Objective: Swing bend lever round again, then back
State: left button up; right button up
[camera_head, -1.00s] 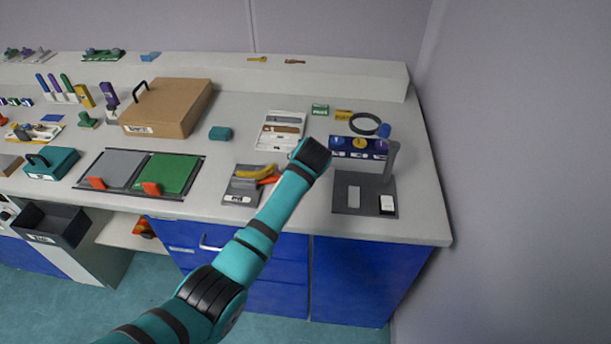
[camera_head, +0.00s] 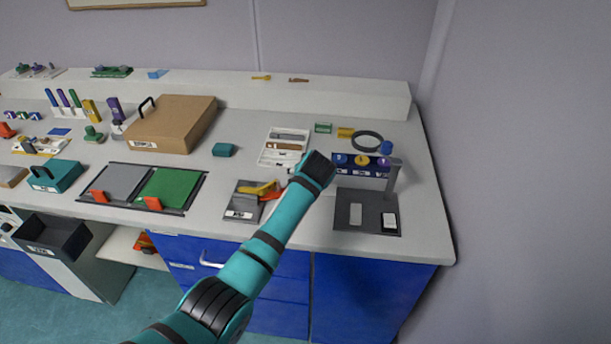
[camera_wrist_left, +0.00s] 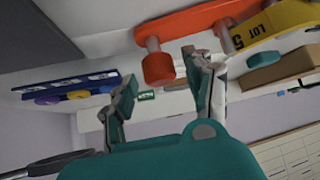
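The bend jig is a dark grey plate (camera_head: 240,207) near the front of the bench, with a yellow strip (camera_head: 256,188) on it. Its orange bend lever (camera_head: 271,196) points right, towards my left arm. In the left wrist view the lever (camera_wrist_left: 190,20) runs across the top, and its round orange knob (camera_wrist_left: 158,68) hangs between the fingertips. The yellow strip marked LOT 5 (camera_wrist_left: 275,25) lies beside it. My left gripper (camera_wrist_left: 160,72) is open, one finger on each side of the knob; I cannot tell whether either touches. In the head view my arm mostly hides it. My right gripper is not in view.
A dark stand (camera_head: 367,220) with an upright post is right of my arm. Behind are a blue rack (camera_head: 375,169), a black ring (camera_head: 367,140) and a white tray (camera_head: 283,147). A green-and-grey panel (camera_head: 172,189) and a cardboard box (camera_head: 175,125) stand left.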

pick_arm(q)
notch_tip(320, 180, up, 10)
dwell(0.6)
jog(key=shift+c, duration=0.3)
